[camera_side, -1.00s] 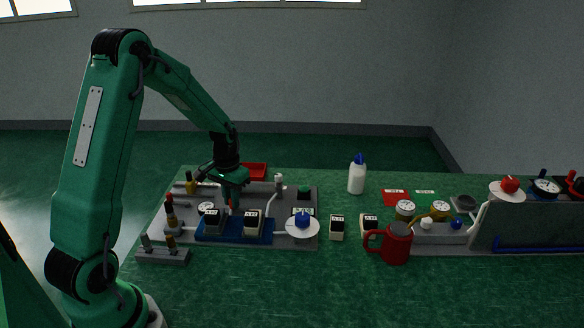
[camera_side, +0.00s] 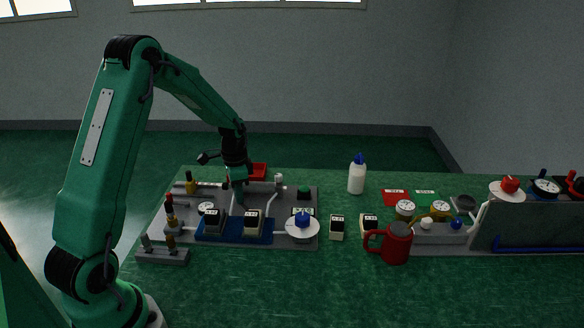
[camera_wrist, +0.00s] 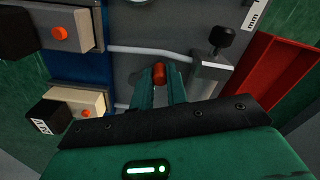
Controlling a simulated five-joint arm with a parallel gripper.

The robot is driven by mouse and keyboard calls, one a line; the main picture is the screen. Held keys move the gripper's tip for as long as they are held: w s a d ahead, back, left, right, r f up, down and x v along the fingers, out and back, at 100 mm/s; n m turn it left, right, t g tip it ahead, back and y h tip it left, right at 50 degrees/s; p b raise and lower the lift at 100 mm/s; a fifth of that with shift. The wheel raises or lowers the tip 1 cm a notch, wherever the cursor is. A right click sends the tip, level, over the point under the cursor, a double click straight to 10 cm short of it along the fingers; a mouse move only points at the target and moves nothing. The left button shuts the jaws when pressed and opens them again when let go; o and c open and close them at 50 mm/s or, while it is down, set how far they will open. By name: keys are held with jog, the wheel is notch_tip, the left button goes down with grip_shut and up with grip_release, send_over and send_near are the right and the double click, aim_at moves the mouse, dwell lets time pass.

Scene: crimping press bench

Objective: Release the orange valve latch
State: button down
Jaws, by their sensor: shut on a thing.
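The orange latch (camera_wrist: 159,74) shows as a small rounded orange-red piece between my fingertips in the wrist view. My gripper (camera_wrist: 159,84) is shut on it, with a green finger on each side. The fingers hide the latch's lower part. In the side view my gripper (camera_side: 238,196) points down over the grey plate (camera_side: 283,241), behind the boxes on the blue base. The latch cannot be made out there.
Boxes with orange buttons (camera_wrist: 60,33) stand on the blue base (camera_wrist: 78,66). A black-knobbed lever (camera_wrist: 222,38) and red tray (camera_wrist: 272,80) are close on the right. A blue-topped dial (camera_side: 302,229), white bottle (camera_side: 356,179) and red mug (camera_side: 397,246) stand farther right.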

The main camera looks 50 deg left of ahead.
jog(key=shift+w, duration=0.1)
dwell(0.3)
jog(key=c, duration=1.4)
grip_release()
jog(key=shift+r, duration=3.9)
